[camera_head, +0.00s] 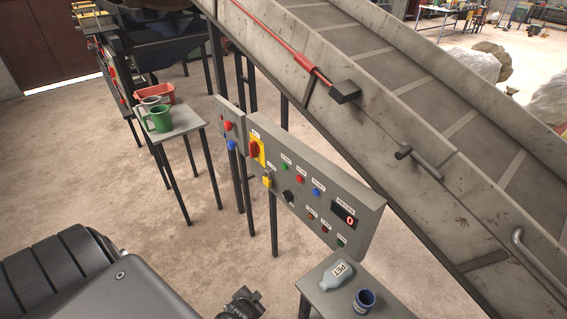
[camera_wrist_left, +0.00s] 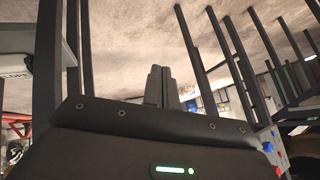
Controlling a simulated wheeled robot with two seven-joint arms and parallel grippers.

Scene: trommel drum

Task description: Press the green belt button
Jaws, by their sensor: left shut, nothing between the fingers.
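The grey control panel (camera_head: 300,215) stands on dark legs beside the conveyor. Its upper row has a green button (camera_head: 284,168), a red button (camera_head: 299,179) and a blue button (camera_head: 316,192). Another green button (camera_head: 340,243) sits at the lower right. The labels are too small to read, so I cannot tell which green one is the belt's. My left gripper shows in the left wrist view (camera_wrist_left: 160,86) with its fingers together and empty. In the head view a dark part of mine (camera_head: 241,303) is at the bottom, below and left of the panel. My right gripper is not in view.
A stool (camera_head: 183,124) at left holds mugs and a red bin. The sloping conveyor (camera_head: 400,140) rises behind the panel.

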